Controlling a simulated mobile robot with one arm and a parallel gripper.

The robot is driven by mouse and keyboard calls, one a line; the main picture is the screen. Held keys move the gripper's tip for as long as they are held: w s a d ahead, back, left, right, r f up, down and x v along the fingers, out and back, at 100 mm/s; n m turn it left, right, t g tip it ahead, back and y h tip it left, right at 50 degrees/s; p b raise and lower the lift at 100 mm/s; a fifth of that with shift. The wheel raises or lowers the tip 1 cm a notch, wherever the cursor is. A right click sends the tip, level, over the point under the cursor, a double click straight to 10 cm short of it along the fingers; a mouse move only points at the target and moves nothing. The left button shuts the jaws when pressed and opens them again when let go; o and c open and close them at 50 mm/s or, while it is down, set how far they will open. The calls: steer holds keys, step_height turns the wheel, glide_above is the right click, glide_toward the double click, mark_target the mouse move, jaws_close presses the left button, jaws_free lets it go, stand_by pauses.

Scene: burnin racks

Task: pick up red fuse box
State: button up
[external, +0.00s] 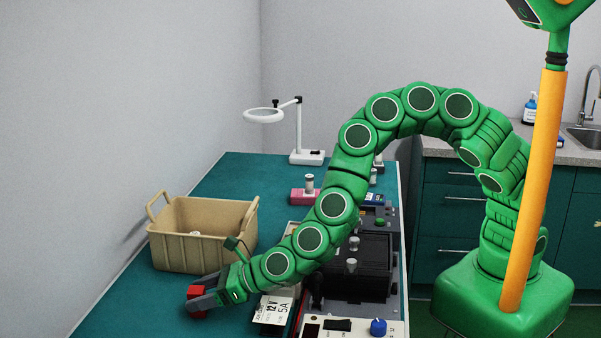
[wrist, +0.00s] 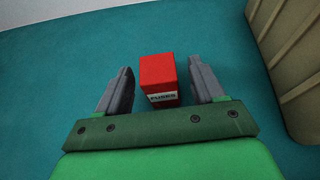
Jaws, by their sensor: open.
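The red fuse box (wrist: 158,76) stands on the teal table, with a white label reading "FUSES" on its near side. In the external view my gripper (external: 205,296) is low at the table's left front, and the red fuse box (external: 196,291) shows partly behind a finger. My gripper is open and holds nothing. Whether the fingers touch the table is hidden.
A tan bin (external: 190,250) with handles stands just beyond my gripper; its wall shows at right in the wrist view (wrist: 290,60). A white card (external: 272,309), black equipment (external: 358,268) and a blue-knobbed panel (external: 378,327) lie right of it. A lamp (external: 299,135) stands behind.

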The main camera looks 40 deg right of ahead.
steer(key=shift+x, duration=2.05)
steer(key=shift+c, duration=0.3)
steer(key=c, duration=1)
